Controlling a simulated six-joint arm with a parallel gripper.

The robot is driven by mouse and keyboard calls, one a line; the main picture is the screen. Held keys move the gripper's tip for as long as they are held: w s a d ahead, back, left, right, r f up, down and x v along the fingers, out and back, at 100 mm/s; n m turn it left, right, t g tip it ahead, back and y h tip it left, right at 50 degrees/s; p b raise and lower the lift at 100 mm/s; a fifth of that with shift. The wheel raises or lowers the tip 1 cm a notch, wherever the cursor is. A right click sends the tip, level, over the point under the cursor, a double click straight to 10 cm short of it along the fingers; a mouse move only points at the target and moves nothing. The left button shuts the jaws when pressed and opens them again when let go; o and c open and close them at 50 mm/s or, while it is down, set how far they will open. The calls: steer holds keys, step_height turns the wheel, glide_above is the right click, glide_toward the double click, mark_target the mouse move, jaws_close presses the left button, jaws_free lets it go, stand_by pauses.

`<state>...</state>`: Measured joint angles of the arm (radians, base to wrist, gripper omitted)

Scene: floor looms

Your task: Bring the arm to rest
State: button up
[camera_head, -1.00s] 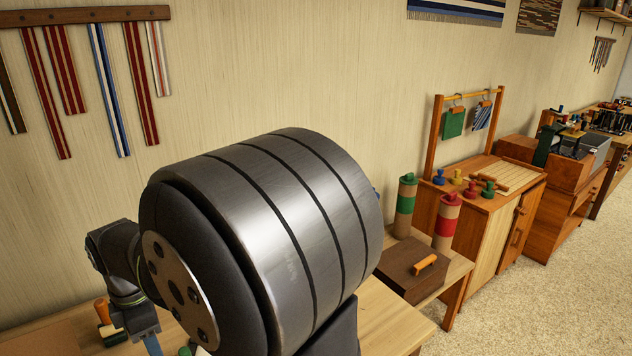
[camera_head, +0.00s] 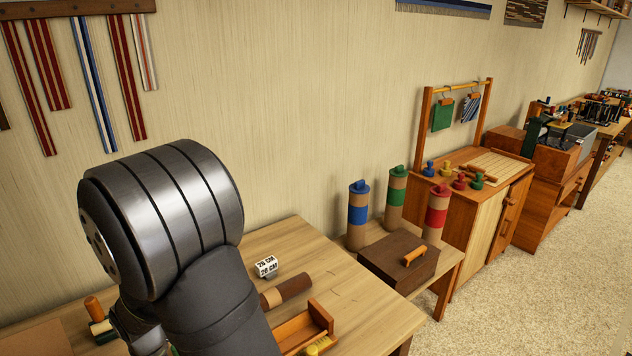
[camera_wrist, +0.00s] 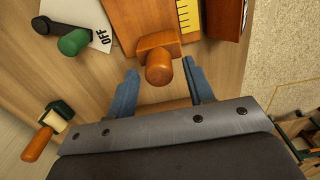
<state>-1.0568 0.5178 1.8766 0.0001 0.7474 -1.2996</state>
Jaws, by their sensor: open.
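My gripper (camera_wrist: 160,72) shows in the wrist view as two blue fingers spread apart, with nothing held between them. An orange wooden knob (camera_wrist: 160,66) on a wooden piece (camera_wrist: 140,18) shows between and beyond the fingertips; I cannot tell how far below them it is. In the head view my arm stands at the left over the wooden table (camera_head: 380,318). The fingers are hidden there behind the arm or below the picture edge.
On the table are a white block marked 28 CM (camera_head: 266,268), a brown roll (camera_head: 288,290) and an orange wooden tray (camera_head: 305,330). A brown box (camera_head: 385,265) and several banded cylinders (camera_head: 358,215) stand to the right. A wooden-handled tool (camera_wrist: 42,140) lies left of the fingers.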

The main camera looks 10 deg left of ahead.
steer(key=shift+f, duration=0.65)
steer(key=shift+r, duration=0.1)
step_height(320, 180, up, 17)
step_height(320, 180, down, 17)
steer(key=shift+f, duration=0.2)
steer(key=w+d, duration=0.8)
step_height(320, 180, up, 21)
steer(key=shift+w+a+f, duration=0.15)
steer(key=shift+a+f, duration=0.05)
steer(key=shift+o, duration=0.2)
stand_by(1.4)
